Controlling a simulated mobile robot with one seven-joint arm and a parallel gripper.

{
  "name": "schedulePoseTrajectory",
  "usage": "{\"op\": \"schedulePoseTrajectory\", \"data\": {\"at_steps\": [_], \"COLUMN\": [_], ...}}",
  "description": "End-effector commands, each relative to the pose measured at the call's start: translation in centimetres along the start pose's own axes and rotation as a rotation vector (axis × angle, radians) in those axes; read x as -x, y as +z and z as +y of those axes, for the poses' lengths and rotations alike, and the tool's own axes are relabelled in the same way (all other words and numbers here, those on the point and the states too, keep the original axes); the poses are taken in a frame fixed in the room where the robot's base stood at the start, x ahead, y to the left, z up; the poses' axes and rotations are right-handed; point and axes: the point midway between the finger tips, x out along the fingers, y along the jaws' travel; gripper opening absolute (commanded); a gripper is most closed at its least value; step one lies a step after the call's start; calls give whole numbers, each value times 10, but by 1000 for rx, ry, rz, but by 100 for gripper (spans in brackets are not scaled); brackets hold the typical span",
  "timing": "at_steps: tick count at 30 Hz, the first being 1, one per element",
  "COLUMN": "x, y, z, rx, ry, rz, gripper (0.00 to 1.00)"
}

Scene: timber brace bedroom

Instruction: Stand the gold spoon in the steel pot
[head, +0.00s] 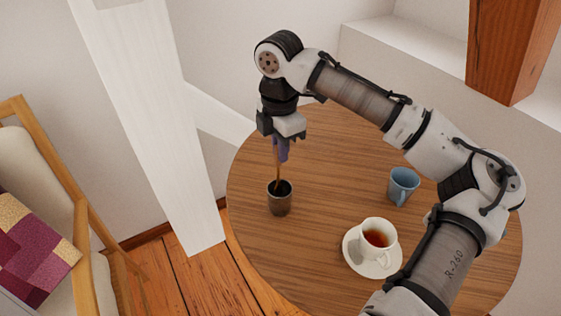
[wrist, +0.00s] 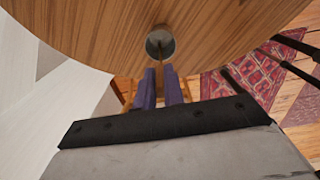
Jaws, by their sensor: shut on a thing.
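The steel pot (head: 280,204) is a small dark metal cup upright on the round wooden table, near its left edge. It also shows in the wrist view (wrist: 153,46). My gripper (head: 282,152) is above the pot, pointing down, with its purple fingers shut on the gold spoon (head: 277,177). The spoon hangs near upright and its lower end reaches into the pot's mouth. In the wrist view the spoon (wrist: 160,60) runs from between the fingers (wrist: 163,88) to the pot's opening. Whether its tip touches the bottom is hidden.
On the round table (head: 330,150), a blue mug (head: 403,186) stands at right and a white cup of tea (head: 376,238) on a saucer (head: 354,259) at the front. A white timber brace (head: 150,120) rises left of the table. A cushioned chair (head: 85,215) is farther left.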

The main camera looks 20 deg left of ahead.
Motion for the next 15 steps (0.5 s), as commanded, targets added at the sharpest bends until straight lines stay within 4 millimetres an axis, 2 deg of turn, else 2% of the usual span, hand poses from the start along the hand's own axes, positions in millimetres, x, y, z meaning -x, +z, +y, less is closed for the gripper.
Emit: {"op": "schedulePoseTrajectory", "data": {"at_steps": [9, 15], "x": [-40, -45], "y": [0, 0], "z": [0, 0], "rx": [0, 1], "ry": [-1, 0], "rz": [0, -1], "gripper": [0, 0]}}
